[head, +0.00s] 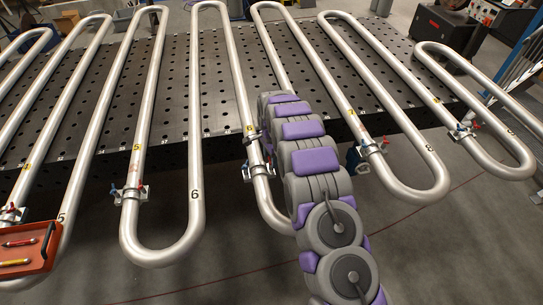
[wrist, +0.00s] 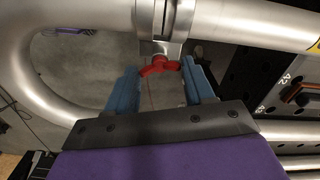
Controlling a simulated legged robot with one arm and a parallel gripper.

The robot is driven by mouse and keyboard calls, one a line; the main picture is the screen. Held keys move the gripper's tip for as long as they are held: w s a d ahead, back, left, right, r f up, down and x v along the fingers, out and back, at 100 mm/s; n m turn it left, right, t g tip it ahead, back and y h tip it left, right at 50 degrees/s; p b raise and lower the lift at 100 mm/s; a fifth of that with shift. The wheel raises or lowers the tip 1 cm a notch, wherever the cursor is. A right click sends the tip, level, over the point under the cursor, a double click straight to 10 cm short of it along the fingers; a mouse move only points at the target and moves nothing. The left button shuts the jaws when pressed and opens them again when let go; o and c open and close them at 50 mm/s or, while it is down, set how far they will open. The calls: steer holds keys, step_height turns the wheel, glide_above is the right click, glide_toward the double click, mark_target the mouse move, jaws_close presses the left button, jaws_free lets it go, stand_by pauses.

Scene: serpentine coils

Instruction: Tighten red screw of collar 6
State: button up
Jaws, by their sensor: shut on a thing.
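The red screw (wrist: 160,66) shows in the wrist view as a winged handle under a metal collar (wrist: 163,22) clamped around a steel pipe. The blue fingers of my gripper (wrist: 160,70) stand on either side of the handle and are shut on its two ends. In the head view a collar with a bracket (head: 256,172) sits on the pipe by a small yellow tag that looks like a 6 (head: 249,129). My arm reaches to it and hides my gripper and the red screw there.
Several bent steel pipes (head: 159,100) run over a black perforated table (head: 110,150). Other collars with red and blue screws (head: 131,191) (head: 372,147) sit to either side. A red tray (head: 40,262) is at the lower left. The front floor is clear.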

steer(key=shift+w+a+r+m, duration=0.15)
steer(key=shift+r+m, duration=0.1)
steer(key=shift+m, duration=0.65)
steer(key=o, duration=1.1)
steer(key=shift+a+f, duration=0.1)
steer(key=shift+f, duration=0.1)
steer(key=shift+c, duration=0.2)
